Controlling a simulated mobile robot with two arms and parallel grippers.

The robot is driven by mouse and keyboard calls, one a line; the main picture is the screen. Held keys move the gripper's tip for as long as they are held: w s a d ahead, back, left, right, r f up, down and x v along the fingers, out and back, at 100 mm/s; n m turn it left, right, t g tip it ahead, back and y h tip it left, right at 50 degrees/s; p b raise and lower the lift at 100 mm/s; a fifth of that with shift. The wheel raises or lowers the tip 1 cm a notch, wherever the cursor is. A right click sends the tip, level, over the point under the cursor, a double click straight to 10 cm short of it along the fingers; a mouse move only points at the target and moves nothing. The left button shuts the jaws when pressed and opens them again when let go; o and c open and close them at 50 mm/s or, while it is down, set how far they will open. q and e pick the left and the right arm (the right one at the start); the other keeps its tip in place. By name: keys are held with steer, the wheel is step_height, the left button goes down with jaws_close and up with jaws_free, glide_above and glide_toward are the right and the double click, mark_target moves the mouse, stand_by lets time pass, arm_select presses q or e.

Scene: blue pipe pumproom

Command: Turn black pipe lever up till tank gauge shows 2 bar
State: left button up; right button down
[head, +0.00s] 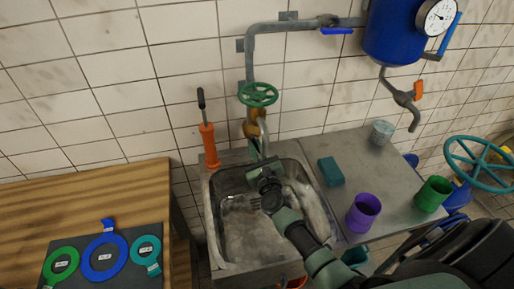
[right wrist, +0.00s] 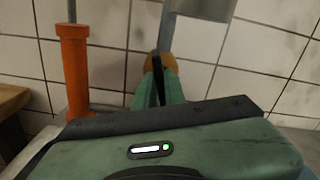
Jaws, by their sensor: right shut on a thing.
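My right gripper (head: 259,152) reaches over the sink to the wall pipe, just below the brass valve body (head: 254,128). In the right wrist view its two green fingers (right wrist: 160,88) are shut on the black pipe lever (right wrist: 158,78), a narrow black bar hanging below the brass fitting. In the head view the lever is mostly hidden by the gripper. The tank gauge (head: 439,17) is a white round dial on the blue tank (head: 391,35) at the top right; its numbers are too small to read. My left gripper is not in view.
A green handwheel (head: 258,94) sits just above the gripper. An orange hand pump (head: 208,143) stands close on the left. A blue lever (head: 337,31) is on the upper pipe. Purple (head: 363,213) and green cups (head: 432,194) and a teal sponge (head: 331,171) are on the counter.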

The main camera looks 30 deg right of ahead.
steer(key=shift+a+f+n, duration=0.1)
steer(key=shift+a+n, duration=0.05)
steer(key=shift+n, duration=2.25)
steer(key=shift+a+f+n, duration=0.1)
steer(key=shift+n, duration=2.3)
steer(key=c, duration=1.5)
jaws_free()
steer(key=v, duration=0.7)
steer(key=shift+s+b, duration=0.35)
